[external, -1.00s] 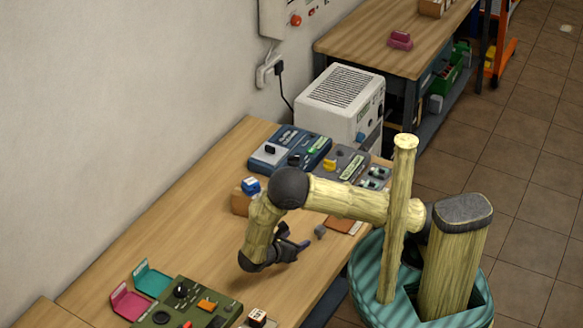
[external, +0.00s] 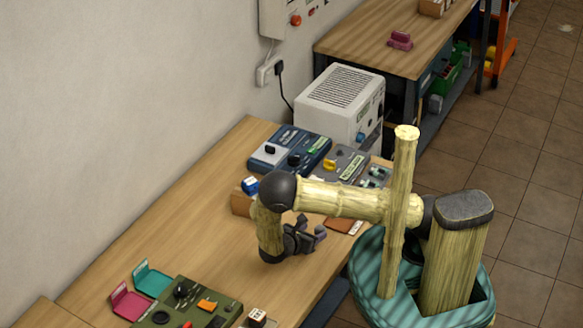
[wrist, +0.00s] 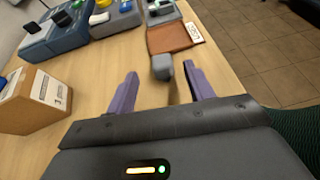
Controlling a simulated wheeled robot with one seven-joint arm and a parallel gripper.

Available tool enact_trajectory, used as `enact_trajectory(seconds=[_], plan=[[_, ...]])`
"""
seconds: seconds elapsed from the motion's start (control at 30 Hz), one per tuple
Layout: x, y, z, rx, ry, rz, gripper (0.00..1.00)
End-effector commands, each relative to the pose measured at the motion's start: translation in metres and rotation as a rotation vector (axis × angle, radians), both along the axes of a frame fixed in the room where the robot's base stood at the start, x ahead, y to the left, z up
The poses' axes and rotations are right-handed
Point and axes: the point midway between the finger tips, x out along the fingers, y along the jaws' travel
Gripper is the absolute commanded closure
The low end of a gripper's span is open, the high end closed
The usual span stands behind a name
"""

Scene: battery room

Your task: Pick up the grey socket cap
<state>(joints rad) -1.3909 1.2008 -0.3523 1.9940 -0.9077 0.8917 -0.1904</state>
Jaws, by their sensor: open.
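The grey socket cap (wrist: 162,67) shows in the wrist view as a small grey block on the wooden table. It lies just beyond and between my fingertips, a little nearer the right finger. My gripper (wrist: 160,82) is open, with its two purple fingers apart and nothing held between them. In the external view my gripper (external: 318,229) is low over the table near its right edge. The cap cannot be made out there, as the gripper is in front of that spot.
A brown leather patch with a white tag (wrist: 175,37) lies just beyond the cap. A cardboard box (wrist: 36,101) stands left of my gripper. Blue and grey devices (external: 290,148) stand behind. A green panel (external: 187,308) is at the near end. The table's right edge is close.

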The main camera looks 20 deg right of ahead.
Motion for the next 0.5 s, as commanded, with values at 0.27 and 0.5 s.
enact_trajectory(seconds=[0.27,0.5], plan=[[0.020,-0.030,-0.013,-0.003,0.000,-0.001,0.47],[0.024,-0.033,-0.017,0.002,0.000,0.001,0.47]])
